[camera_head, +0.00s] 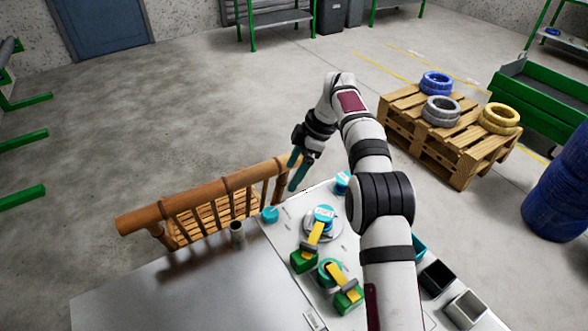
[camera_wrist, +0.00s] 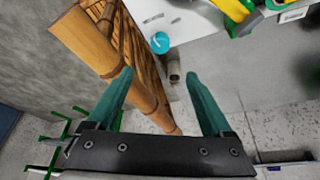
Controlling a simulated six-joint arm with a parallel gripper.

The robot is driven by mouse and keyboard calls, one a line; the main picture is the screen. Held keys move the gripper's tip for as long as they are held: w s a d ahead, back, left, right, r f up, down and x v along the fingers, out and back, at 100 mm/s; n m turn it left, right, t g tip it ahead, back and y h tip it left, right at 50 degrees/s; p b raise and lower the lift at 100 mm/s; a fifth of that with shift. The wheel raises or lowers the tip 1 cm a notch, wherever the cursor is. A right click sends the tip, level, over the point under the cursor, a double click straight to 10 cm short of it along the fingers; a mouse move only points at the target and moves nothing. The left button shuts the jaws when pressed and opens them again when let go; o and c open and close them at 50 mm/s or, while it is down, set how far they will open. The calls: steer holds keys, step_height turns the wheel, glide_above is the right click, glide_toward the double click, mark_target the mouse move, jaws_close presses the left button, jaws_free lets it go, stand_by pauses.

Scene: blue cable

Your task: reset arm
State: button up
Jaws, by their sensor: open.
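My gripper (camera_head: 298,173) hangs at the far edge of the white table, above and beside the wooden chair. In the wrist view its two teal fingers (camera_wrist: 161,74) stand wide apart with nothing between them in their grasp. No blue cable can be made out. A small cyan round piece (camera_head: 270,214) sits at the table's left edge and also shows in the wrist view (camera_wrist: 160,42). A cyan-topped round piece (camera_head: 323,213) sits on a grey disc, with a yellow-and-green clamp in front.
The wooden chair (camera_head: 215,208) stands against the table. A grey cylinder (camera_head: 237,231) stands on the grey tabletop (camera_head: 175,290). Square bins (camera_head: 466,308) are at the right. A pallet with tyres (camera_head: 455,140) stands behind.

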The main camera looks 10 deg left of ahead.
steer(key=s+d+r+m, duration=0.7)
steer(key=d+r+m, duration=0.1)
steer(key=r, duration=0.1)
steer(key=s+d+r+m+h, duration=0.1)
steer(key=s+d+m, duration=0.25)
steer(key=s, duration=0.35)
steer(key=s+d+r+m, duration=0.1)
steer(key=s+d+m, duration=0.2)
steer(key=s+m, duration=0.25)
steer(key=s+d+f+m, duration=0.1)
steer(key=s+f+m, duration=0.1)
steer(key=s, duration=0.4)
steer(key=s+d+f+m+h, duration=0.1)
steer(key=s+d+f+m, duration=0.1)
steer(key=s+m, duration=0.2)
steer(key=s+d+f+m+t, duration=0.1)
steer(key=s+d+f+m, duration=0.1)
steer(key=s, duration=0.6)
steer(key=shift+s+m, duration=0.35)
steer(key=shift+m, duration=0.55)
